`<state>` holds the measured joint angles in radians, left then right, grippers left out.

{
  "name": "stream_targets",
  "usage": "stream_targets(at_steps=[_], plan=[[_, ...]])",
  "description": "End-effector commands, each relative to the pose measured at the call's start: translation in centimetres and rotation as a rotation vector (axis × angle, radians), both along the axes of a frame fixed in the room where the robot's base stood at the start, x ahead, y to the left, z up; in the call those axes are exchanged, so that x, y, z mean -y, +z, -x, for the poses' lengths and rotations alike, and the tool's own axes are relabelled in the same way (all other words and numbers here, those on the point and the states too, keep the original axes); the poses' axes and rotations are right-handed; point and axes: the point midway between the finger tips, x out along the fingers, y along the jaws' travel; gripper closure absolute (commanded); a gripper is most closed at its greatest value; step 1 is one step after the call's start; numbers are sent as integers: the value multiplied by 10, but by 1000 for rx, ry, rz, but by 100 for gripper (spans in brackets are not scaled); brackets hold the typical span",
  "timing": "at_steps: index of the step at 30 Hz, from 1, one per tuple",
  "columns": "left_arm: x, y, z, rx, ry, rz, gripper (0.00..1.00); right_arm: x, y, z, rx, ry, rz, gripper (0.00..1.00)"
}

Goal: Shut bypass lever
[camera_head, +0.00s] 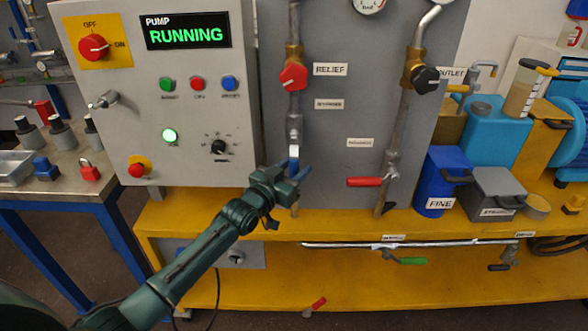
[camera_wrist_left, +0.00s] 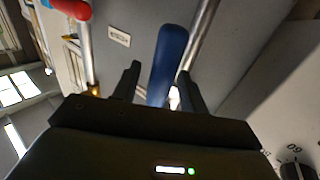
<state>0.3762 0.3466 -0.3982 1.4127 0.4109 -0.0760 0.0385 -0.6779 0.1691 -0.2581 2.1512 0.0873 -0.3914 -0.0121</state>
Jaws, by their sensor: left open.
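A blue lever (camera_head: 294,153) sits on the left pipe of the grey panel, below a small label (camera_head: 329,104) too blurred to read surely. My left gripper (camera_head: 291,172) is at the lever and hides its lower part in the head view. In the left wrist view the blue lever (camera_wrist_left: 168,62) stands between the two spread fingers of the left gripper (camera_wrist_left: 160,80), with a gap visible on its left side. I cannot tell whether the right finger touches it. My right gripper is in neither view.
A control box (camera_head: 190,118) reading RUNNING stands left of the lever. A red relief knob (camera_head: 292,75) is above it on the same pipe. A red lever (camera_head: 365,182) is on the right pipe. The yellow bench (camera_head: 200,222) edge runs below.

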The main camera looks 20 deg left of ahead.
Motion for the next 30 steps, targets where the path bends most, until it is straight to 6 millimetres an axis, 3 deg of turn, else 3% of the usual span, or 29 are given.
stream_targets(at_steps=[7, 23, 30], plan=[[0, 0, -1, 1, 0, 0, 57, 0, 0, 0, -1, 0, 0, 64], [0, 0, -1, 0, 0, 0, 100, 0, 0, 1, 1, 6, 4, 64], [0, 0, 0, 0, 0, 0, 100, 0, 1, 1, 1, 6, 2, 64]])
